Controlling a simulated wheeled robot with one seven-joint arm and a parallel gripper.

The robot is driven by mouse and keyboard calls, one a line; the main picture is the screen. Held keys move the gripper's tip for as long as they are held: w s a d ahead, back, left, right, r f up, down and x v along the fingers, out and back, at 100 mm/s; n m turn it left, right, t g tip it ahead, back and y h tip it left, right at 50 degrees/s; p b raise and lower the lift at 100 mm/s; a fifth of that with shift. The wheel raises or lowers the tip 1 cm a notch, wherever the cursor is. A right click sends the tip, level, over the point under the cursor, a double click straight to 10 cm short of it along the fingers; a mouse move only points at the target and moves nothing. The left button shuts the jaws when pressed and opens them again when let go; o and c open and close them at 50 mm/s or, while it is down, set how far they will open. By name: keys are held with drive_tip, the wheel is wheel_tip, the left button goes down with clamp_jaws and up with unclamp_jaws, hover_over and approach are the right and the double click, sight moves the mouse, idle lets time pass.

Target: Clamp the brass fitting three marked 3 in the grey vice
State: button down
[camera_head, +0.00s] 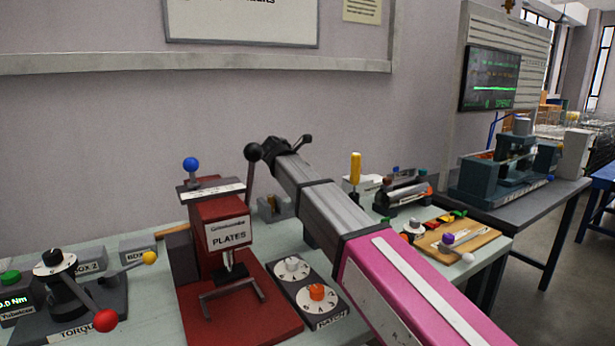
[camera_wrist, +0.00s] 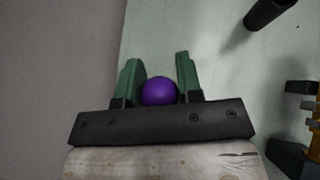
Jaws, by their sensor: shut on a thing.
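My gripper (camera_wrist: 156,63) has green fingers on either side of a purple ball (camera_wrist: 159,91) in the wrist view, shut on it. What the ball is attached to is hidden. In the head view my arm reaches across the bench and I cannot make out the gripper's fingers. A small grey block (camera_head: 272,208) shows beside the arm on the bench, partly hidden; I cannot tell whether it is the grey vice. I cannot make out a brass fitting or a mark 3 in either view.
A red press (camera_head: 228,235) marked PLATES stands left of my arm. A box with dials (camera_head: 308,288) is beside it. A yellow-handled tool (camera_head: 355,168), a wooden board (camera_head: 470,248) and a torque device (camera_head: 68,290) share the bench. The wall is close behind.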

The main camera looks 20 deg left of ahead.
drive_tip(key=shift+s+a+r+t+h, duration=0.15)
drive_tip(key=shift+s+a+t+h, duration=0.25)
drive_tip(key=shift+t, duration=0.1)
drive_tip(key=c, duration=0.8)
unclamp_jaws()
drive_tip(key=shift+s, duration=0.1)
drive_tip(key=v, duration=1)
drive_tip(key=shift+s+r, duration=0.2)
drive_tip(key=shift+s, duration=0.05)
drive_tip(key=shift+a, duration=0.1)
